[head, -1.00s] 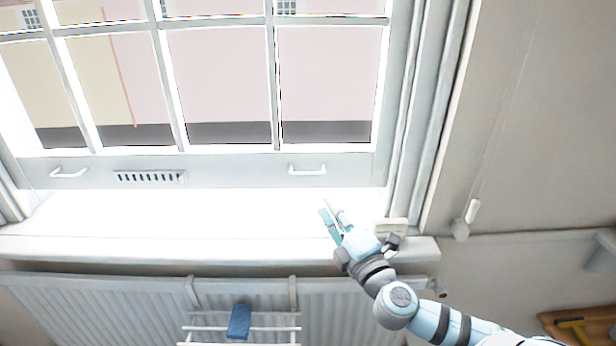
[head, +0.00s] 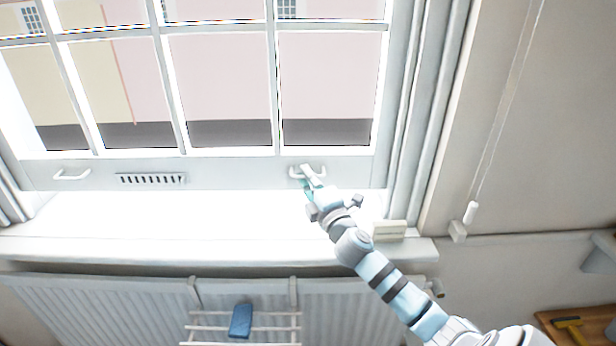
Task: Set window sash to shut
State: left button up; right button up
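The white window sash (head: 230,174) has its bottom rail raised above the sill (head: 150,246), with a bright gap between them. Its right lift handle (head: 295,173) is a white loop on the rail. The left lift handle (head: 72,175) is at the rail's left end. My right gripper (head: 309,176) is at the right handle, its fingers overlapping it in the picture. Whether the fingers are closed around the handle is too small to tell. My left gripper is not in view.
A small cream box (head: 390,230) stands at the right end of the sill. Below are a radiator (head: 110,300) and a rack with a blue cloth (head: 241,320). A cord with a white pull (head: 470,212) hangs at right. A yellow-handled tool (head: 568,322) lies lower right.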

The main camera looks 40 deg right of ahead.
grip_shut()
notch_tip(320, 180, down, 9)
jog(key=b, duration=0.8)
jog(key=shift+f, duration=0.15)
jog(key=shift+s, duration=0.1)
jog(key=shift+o, duration=1.9)
grip_release()
jog(key=shift+r, duration=0.2)
jog(key=v, duration=1.2)
jog(key=shift+r, duration=0.2)
jog(key=shift+f, duration=0.1)
